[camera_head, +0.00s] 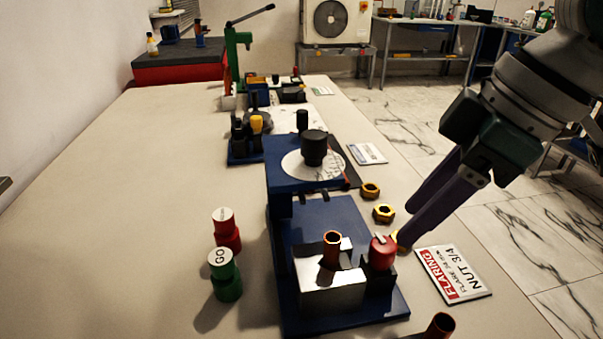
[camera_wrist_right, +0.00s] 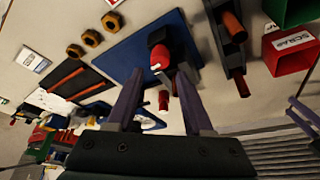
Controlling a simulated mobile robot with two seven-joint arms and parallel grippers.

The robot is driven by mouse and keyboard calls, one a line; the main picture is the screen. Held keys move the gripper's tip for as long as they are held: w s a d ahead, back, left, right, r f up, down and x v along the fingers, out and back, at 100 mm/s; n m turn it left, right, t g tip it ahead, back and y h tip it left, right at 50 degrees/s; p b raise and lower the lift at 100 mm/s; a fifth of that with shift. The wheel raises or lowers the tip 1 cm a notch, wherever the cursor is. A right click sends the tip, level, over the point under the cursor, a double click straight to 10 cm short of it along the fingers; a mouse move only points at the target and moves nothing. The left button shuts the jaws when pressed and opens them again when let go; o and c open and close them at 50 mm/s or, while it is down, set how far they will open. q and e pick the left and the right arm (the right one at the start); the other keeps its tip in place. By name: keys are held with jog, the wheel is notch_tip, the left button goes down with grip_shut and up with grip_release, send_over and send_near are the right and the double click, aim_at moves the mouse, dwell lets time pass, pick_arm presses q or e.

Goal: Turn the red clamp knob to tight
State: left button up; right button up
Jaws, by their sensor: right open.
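The red clamp knob (camera_head: 382,252) sits on a dark block at the right front of the blue flaring rig (camera_head: 335,215), beside a steel block (camera_head: 332,290) with a copper tube (camera_head: 331,248) upright in it. A pale bar marks the knob's top. My right gripper (camera_head: 406,226) comes in from the right, its purple fingers pointing down toward the knob. In the right wrist view the gripper (camera_wrist_right: 158,74) is open and empty, and the red knob (camera_wrist_right: 159,57) shows just beyond and between the fingertips. Contact is not visible.
Brass nuts (camera_head: 384,213) lie right of the rig, near my fingers. A flaring nut card (camera_head: 453,273) lies at the table's right edge. Green GO gauge (camera_head: 225,275) and a red gauge (camera_head: 226,230) stand left. A black knob (camera_head: 314,148) tops the rig's rear. The left table area is clear.

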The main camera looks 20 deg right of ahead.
aim_at(385, 245)
jog(key=b+x, duration=0.1)
jog(key=x, duration=0.5)
jog(key=shift+r, duration=0.1)
grip_shut()
